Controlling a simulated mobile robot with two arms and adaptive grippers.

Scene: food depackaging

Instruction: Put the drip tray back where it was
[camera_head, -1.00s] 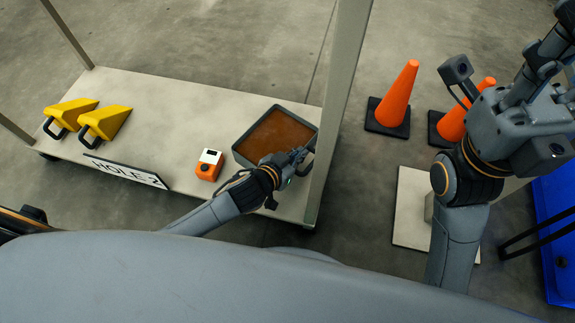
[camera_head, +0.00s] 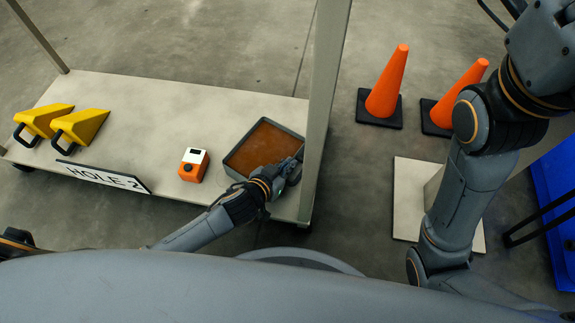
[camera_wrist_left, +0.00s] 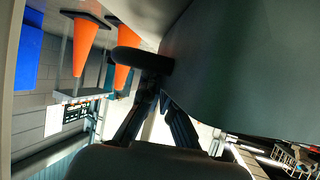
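The drip tray (camera_head: 236,161) is a square, dark-rimmed pan with a brown inside, at the right end of the cart deck in the head view. My left gripper (camera_head: 290,169) is at its near right side, beside the cart post. In the left wrist view, the tray's dark wall (camera_wrist_left: 250,70) fills the upper right. My left fingers (camera_wrist_left: 153,92) come together at a black, handle-like bar (camera_wrist_left: 140,62) next to that wall. The fingertip contact is partly hidden. My right arm rises at the right of the head view, with its gripper out of frame.
A cart post (camera_head: 324,100) stands close to the tray. Orange cones (camera_head: 388,82) stand on the floor to the right.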

